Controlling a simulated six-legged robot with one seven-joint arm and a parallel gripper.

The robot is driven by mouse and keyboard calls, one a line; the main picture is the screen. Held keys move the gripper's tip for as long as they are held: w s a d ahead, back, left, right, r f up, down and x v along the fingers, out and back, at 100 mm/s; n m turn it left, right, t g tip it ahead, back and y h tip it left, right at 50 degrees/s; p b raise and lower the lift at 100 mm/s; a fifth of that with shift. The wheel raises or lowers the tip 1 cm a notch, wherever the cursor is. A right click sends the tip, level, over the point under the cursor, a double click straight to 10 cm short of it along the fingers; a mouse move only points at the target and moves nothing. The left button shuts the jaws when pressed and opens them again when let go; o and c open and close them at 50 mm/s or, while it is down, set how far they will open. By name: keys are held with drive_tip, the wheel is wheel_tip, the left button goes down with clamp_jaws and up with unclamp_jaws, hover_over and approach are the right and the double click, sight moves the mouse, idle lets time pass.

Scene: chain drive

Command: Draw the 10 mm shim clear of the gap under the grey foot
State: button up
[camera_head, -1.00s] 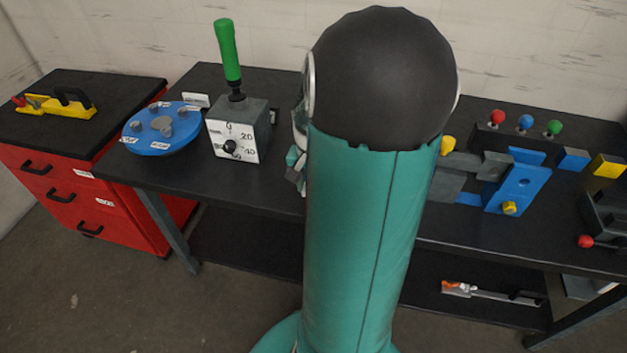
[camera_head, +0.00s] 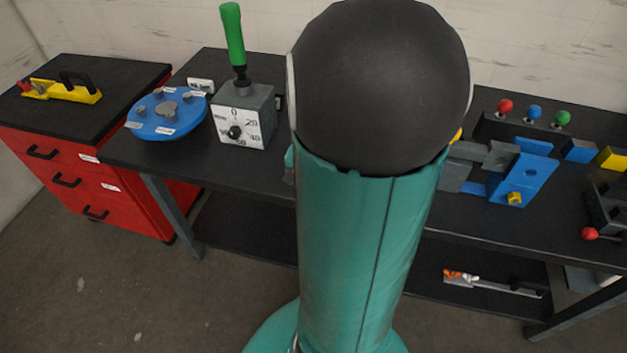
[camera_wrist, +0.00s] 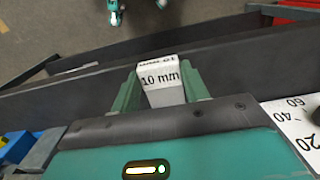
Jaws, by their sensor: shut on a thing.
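In the wrist view the white 10 mm shim (camera_wrist: 164,77) sits between the two green fingers of my gripper (camera_wrist: 160,68), which are shut on it. Its printed "10 mm" face and a second labelled face show. No grey block touches the part of the shim that shows. The dark table edge lies behind it. In the head view my own arm hides the gripper and the shim. I cannot make out the grey foot or its gap for sure in either view.
A grey dial box (camera_head: 242,115) with a green lever stands left of my arm; its dial face (camera_wrist: 298,125) is close at right in the wrist view. A blue disc (camera_head: 167,118) lies farther left. Blue and grey blocks (camera_head: 520,178) stand to the right.

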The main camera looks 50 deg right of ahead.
drive_tip(key=shift+s+a, duration=0.3)
drive_tip(key=shift+a, duration=0.4)
drive_tip(key=shift+s+a, duration=0.3)
drive_tip(key=shift+a, duration=0.35)
